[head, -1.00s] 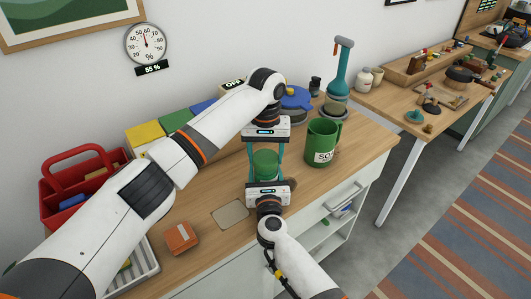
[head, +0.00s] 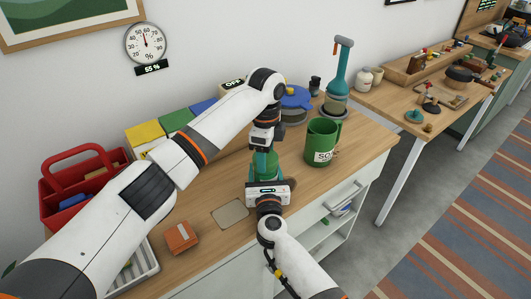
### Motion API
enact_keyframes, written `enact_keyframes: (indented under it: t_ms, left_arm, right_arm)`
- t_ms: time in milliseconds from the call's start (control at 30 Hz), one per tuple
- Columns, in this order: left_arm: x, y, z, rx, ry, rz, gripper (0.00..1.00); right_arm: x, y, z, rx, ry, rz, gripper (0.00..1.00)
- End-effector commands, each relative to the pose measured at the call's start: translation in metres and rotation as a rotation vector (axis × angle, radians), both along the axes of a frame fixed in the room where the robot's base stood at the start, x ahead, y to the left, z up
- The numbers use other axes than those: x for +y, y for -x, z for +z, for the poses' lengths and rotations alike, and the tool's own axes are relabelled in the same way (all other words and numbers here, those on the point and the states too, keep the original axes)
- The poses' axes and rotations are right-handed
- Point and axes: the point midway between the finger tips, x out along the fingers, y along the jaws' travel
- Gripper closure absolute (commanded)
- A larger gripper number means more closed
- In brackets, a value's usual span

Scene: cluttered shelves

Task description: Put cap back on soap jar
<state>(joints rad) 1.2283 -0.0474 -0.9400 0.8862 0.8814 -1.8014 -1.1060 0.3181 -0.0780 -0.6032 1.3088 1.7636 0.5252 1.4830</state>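A green jar (head: 274,168) stands on the wooden counter, mostly hidden between my two grippers. I cannot tell its cap apart from its body. My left gripper (head: 264,165) points down over the jar from above, seen side-on, with a teal finger in front of its upper part. This angle hides the gap between its fingers. My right gripper (head: 268,180) is at the jar's near side, low over the counter. Its body hides its fingers and whatever is between them. A green mug (head: 321,135) with a label starting "SO" stands to the right of the jar, apart from both grippers.
A beige square (head: 230,213) and an orange box (head: 182,237) lie left of my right gripper. A red caddy (head: 88,203) stands at the left. A blue-lidded pot (head: 295,101) and a teal-necked bottle (head: 340,75) stand behind. The counter's right end is clear.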

Motion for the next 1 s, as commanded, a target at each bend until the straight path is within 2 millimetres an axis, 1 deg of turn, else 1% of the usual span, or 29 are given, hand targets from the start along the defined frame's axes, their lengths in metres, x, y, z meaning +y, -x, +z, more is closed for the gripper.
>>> enact_keyframes:
  t_ms: [33, 133, 167, 433, 533, 667, 800, 1000]
  left_arm:
    - [0.000, 0.000, 0.001, -0.002, 0.001, 0.002, 0.33]
    - [0.000, 0.000, 0.001, -0.002, 0.001, 0.002, 0.17]
    - [0.000, 0.000, 0.000, -0.001, 0.000, 0.003, 0.14]
    - [0.000, 0.000, 0.001, -0.001, 0.000, 0.004, 0.14]
    - [0.000, -0.001, 0.007, -0.003, 0.001, 0.004, 0.14]
    - [0.000, -0.001, 0.028, -0.005, 0.002, 0.003, 0.14]
    - [0.000, -0.001, 0.059, -0.005, 0.002, 0.004, 0.14]
    - [-0.001, -0.001, 0.098, -0.004, 0.002, 0.002, 0.14]
  right_arm:
    - [0.000, 0.000, -0.001, 0.002, 0.000, 0.000, 1.00]
    - [0.000, 0.000, -0.001, 0.002, 0.000, 0.000, 1.00]
    - [0.000, 0.000, -0.001, 0.002, 0.000, 0.000, 1.00]
    - [0.000, 0.000, -0.001, 0.002, 0.000, 0.000, 1.00]
    - [0.000, 0.000, -0.001, 0.002, 0.000, 0.000, 1.00]
    - [0.000, 0.000, -0.001, 0.002, 0.000, 0.000, 1.00]
    - [0.000, 0.000, -0.001, 0.002, 0.000, 0.000, 1.00]
    - [0.000, 0.000, -0.001, 0.002, 0.000, 0.000, 1.00]
